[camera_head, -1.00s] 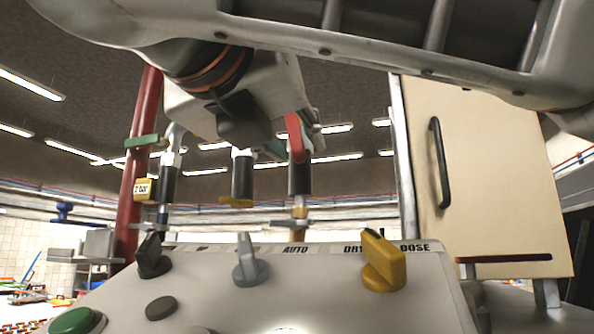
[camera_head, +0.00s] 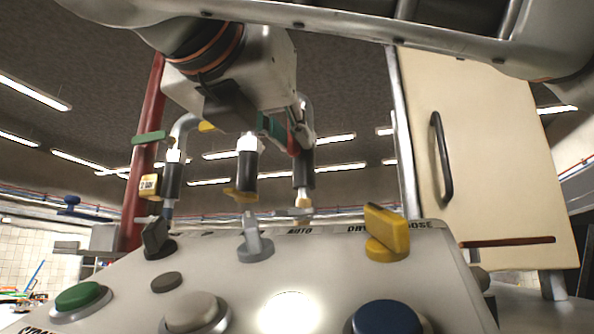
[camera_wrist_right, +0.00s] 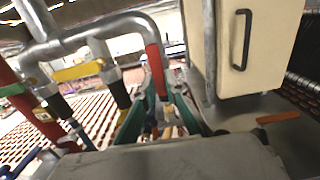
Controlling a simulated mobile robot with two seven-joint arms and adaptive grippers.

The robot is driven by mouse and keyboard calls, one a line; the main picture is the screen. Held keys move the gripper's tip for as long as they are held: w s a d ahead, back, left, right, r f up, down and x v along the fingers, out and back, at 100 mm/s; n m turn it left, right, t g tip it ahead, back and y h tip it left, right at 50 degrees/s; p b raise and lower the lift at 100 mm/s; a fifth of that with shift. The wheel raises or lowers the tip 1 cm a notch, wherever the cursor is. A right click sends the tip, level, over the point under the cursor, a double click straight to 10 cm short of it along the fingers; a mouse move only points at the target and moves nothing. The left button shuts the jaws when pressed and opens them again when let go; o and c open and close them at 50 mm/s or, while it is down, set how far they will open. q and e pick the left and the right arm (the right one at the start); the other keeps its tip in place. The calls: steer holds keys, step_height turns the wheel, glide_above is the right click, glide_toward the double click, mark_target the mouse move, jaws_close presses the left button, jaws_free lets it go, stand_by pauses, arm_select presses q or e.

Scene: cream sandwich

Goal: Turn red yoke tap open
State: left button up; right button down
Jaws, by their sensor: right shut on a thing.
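The red yoke tap handle (camera_head: 293,142) is on the rightmost hanging pipe, partly hidden behind my right gripper (camera_head: 284,128). In the right wrist view the red handle (camera_wrist_right: 155,70) runs down from the grey pipe to between the green fingers of my right gripper (camera_wrist_right: 162,98). The gripper is shut on the handle, though the exact contact is hard to see. My left gripper is not in view.
Two other black-sleeved pipes with yellow parts hang to the left, beside a red standpipe (camera_head: 142,180). Below is a control panel (camera_head: 320,265) with knobs and buttons. A cream cabinet (camera_head: 490,160) with a black handle stands close on the right.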

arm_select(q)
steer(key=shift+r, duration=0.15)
arm_select(e)
steer(key=c, duration=2)
jaws_free()
steer(key=shift+c, duration=0.2)
